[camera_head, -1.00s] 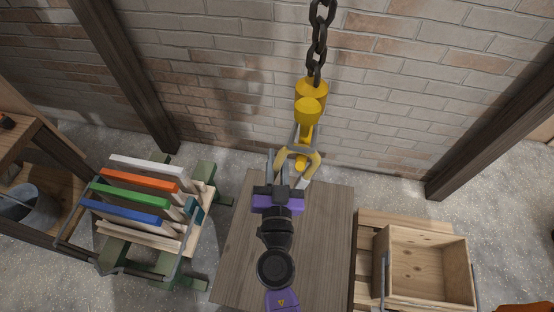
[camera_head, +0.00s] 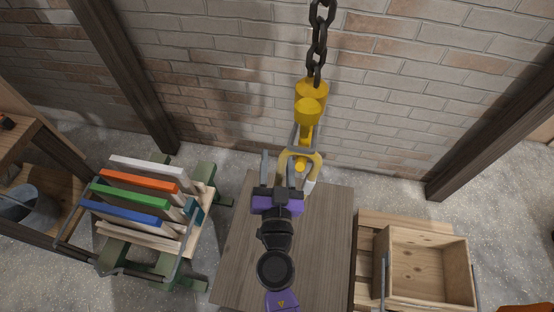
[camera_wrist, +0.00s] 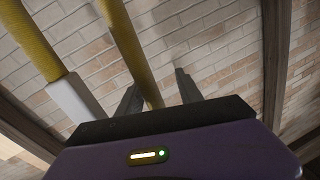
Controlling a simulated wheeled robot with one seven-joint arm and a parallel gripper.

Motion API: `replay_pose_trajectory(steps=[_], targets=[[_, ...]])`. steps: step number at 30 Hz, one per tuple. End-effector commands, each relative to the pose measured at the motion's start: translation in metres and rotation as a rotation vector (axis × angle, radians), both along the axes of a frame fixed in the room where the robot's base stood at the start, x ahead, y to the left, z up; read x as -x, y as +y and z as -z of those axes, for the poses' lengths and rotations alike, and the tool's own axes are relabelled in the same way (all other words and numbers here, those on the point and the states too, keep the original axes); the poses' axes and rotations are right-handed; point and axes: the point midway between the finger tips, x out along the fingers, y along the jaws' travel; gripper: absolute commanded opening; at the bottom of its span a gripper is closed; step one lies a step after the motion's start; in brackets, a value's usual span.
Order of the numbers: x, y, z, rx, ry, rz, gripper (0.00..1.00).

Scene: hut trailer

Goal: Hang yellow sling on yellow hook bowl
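The yellow hook (camera_head: 307,133) hangs under a yellow block (camera_head: 311,92) on a dark chain. The other leg (camera_wrist: 30,42), with a white end, is at the left.
A wooden table (camera_head: 325,235) lies below my gripper. An open wooden crate (camera_head: 425,240) on a pallet is at the right. A rack with coloured boards (camera_head: 140,195) stands at the left. The brick wall (camera_head: 420,90) is behind the chain.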

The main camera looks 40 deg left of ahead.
Motion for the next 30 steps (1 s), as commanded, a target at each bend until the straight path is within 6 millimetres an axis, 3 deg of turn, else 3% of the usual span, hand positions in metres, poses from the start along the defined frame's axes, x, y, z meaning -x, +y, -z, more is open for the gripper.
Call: replay_pose_trajectory(steps=[7,21,30], targets=[[0.007,-0.007,0.001,-0.001,-0.001,0.0,0.43],[0.054,-0.05,0.004,0.001,0.001,0.0,0.43],[0.057,-0.053,0.003,0.0,0.0,0.0,0.43]])
